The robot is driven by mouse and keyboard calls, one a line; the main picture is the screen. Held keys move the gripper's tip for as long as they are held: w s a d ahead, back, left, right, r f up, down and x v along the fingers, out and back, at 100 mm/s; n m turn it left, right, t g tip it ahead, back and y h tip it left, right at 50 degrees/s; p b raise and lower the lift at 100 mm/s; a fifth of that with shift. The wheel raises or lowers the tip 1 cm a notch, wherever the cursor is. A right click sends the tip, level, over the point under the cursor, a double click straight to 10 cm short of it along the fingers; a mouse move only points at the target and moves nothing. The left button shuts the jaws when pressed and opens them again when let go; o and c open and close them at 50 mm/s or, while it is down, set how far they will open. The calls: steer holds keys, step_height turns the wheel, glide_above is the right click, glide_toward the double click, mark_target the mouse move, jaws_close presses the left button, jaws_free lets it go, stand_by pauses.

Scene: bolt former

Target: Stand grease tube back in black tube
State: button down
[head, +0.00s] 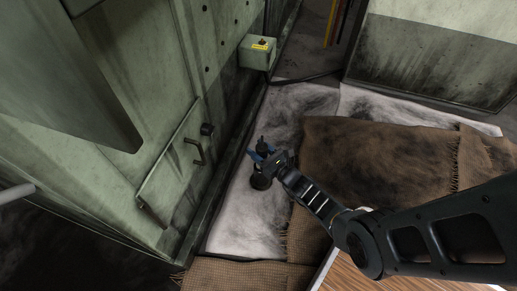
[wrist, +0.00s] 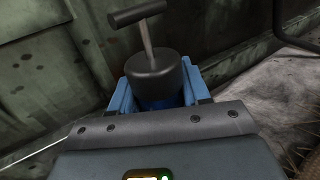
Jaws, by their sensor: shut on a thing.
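The grease tube (wrist: 153,78) has a black cap, a rod with a T-shaped handle on top, and a little blue body below the cap. In the head view its dark top (head: 262,142) shows just beyond my gripper (head: 258,156). The blue fingers of my gripper are shut on it, one on each side. A dark round shape (head: 261,181), which looks like the black tube, stands on the pale floor just below my gripper in the head view. The grease tube's lower end is hidden, so I cannot tell whether it is inside the black tube.
A green machine wall (head: 165,170) with handles rises close on the left. Brown burlap mats (head: 365,160) cover the floor on the right. A dark cable runs along the wall's base.

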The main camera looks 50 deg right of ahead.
mark_target(266, 156)
steer(key=shift+c, duration=2.3)
jaws_free()
steer(key=s, duration=0.2)
steer(key=s+p, duration=0.1)
steer(key=s, duration=0.1)
steer(key=s+a+p, duration=0.1)
steer(key=s, duration=0.1)
steer(key=shift+s, duration=0.25)
steer(key=shift+s+a, duration=0.1)
steer(key=shift+s, duration=0.5)
